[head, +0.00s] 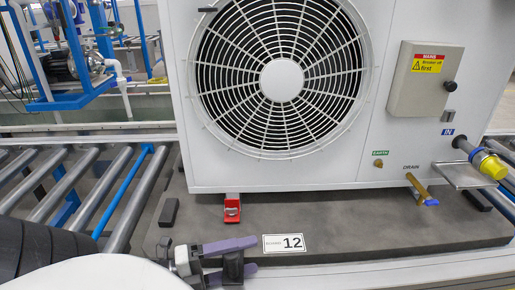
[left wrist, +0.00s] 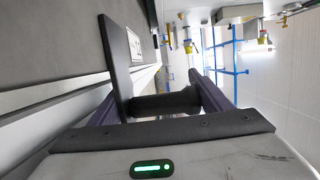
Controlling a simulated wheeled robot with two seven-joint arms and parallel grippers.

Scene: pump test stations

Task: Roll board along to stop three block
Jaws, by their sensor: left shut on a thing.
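The board (head: 380,225) is a flat dark grey slab at the roller line, with a white label reading 12 (head: 284,243) near its front edge. A large white fan unit (head: 280,80) stands on it. My left gripper (head: 243,256), with purple fingers, is at the board's front edge, left of the label. It is shut on a black handle (head: 232,270). In the left wrist view the black bar of this handle (left wrist: 165,103) lies crosswise between the fingers (left wrist: 160,100). I cannot pick out a block marked as stop three. My right gripper is not in view.
A yellow-ended connector (head: 490,165) is at right. Blue pump frames (head: 75,85) stand behind.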

